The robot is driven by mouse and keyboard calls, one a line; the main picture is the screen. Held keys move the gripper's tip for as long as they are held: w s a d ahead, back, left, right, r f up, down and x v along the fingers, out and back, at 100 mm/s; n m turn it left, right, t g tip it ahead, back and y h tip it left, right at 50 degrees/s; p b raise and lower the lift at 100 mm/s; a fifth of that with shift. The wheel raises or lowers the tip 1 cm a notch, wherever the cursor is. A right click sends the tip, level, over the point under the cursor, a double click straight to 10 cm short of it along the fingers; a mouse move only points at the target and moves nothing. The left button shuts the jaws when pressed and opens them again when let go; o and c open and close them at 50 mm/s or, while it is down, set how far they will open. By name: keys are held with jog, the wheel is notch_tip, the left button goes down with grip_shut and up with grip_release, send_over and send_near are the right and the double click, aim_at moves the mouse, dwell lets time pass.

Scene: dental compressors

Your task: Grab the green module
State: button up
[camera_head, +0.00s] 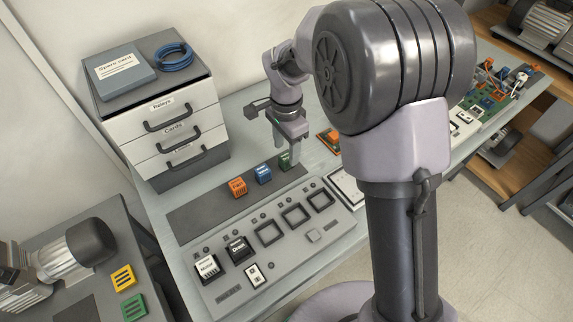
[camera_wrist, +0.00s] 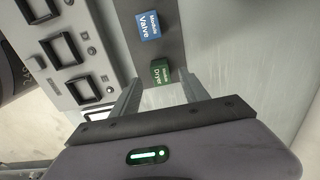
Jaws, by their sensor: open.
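The green module (camera_wrist: 160,72), labelled "Module Dryer", lies on the dark grey strip (camera_wrist: 172,45) in the wrist view. In the head view the green module (camera_head: 284,161) is partly hidden behind my gripper (camera_head: 290,148). My gripper (camera_wrist: 160,90) is open and empty. In the wrist view its two fingers point towards the module, one to each side of it. The module lies just beyond the fingertips, and I cannot tell the exact height between them.
A blue Valve module (camera_head: 263,174) and an orange Fan module (camera_head: 237,187) lie in the same row. The panel (camera_head: 222,290) with square sockets is in front. A drawer cabinet (camera_head: 165,125) stands at the left. Another green block (camera_head: 134,307) lies on the side table.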

aim_at(286, 157)
notch_tip(286, 157, down, 3)
jog(key=shift+w+f+b, duration=0.1)
jog(key=shift+b, duration=0.25)
jog(key=shift+r, duration=0.25)
jog(key=shift+c, duration=0.4)
grip_shut()
